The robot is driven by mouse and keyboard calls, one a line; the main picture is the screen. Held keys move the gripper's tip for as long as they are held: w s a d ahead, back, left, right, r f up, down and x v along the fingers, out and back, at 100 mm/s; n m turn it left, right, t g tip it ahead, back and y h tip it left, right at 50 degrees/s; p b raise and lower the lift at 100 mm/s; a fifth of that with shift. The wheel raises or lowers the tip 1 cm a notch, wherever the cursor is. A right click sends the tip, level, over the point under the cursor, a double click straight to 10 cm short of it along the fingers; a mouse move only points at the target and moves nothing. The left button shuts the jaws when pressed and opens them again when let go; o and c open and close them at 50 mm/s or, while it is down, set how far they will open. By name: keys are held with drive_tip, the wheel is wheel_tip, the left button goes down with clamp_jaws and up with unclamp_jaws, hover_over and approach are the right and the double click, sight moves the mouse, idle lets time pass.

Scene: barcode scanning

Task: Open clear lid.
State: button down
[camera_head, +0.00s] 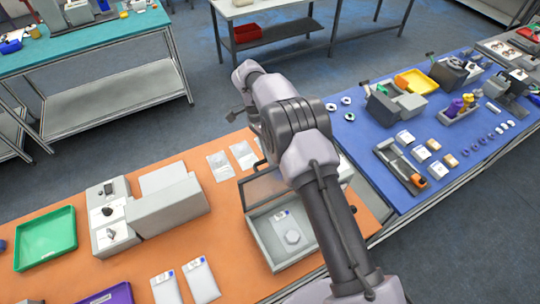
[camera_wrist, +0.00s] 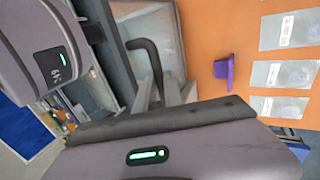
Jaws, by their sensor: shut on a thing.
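A grey box (camera_head: 268,250) stands on the orange table, with a white labelled packet (camera_head: 292,236) inside it. Its clear lid (camera_head: 262,187), dark-framed, is tilted up at the back of the box, and my arm covers its right part. In the wrist view the clear lid (camera_wrist: 143,22) fills the top middle, with a dark curved handle (camera_wrist: 149,55) on it. My gripper (camera_wrist: 163,94) is shut on the handle's lower end, between its two grey fingers. In the head view my arm hides the gripper.
Clear bags (camera_head: 220,165) lie behind the box; they also show in the wrist view (camera_wrist: 284,74), near a small purple object (camera_wrist: 228,68). A grey machine (camera_head: 165,205) and a green tray (camera_head: 47,240) stand left. A blue table (camera_head: 350,140) adjoins on the right.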

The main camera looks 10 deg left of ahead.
drive_tip(key=shift+f, duration=0.1)
drive_tip(key=c, duration=1.5)
unclamp_jaws()
drive_tip(key=shift+o, duration=0.2)
drive_tip(key=shift+r, duration=0.2)
drive_tip(key=r, duration=0.1)
drive_tip(key=r+b, duration=0.1)
drive_tip(key=r, duration=0.1)
drive_tip(key=shift+s+d+r, duration=0.1)
drive_tip(key=shift+s+d, duration=0.05)
drive_tip(key=shift+s, duration=0.25)
drive_tip(key=s+d+b, duration=0.1)
drive_tip(key=s+d, duration=0.1)
drive_tip(key=s, duration=0.5)
drive_tip(key=s+d+r+b, duration=0.1)
drive_tip(key=s+d+b, duration=0.1)
drive_tip(key=s, duration=0.5)
drive_tip(key=shift+d+r, duration=0.25)
drive_tip(key=shift+d, duration=0.6)
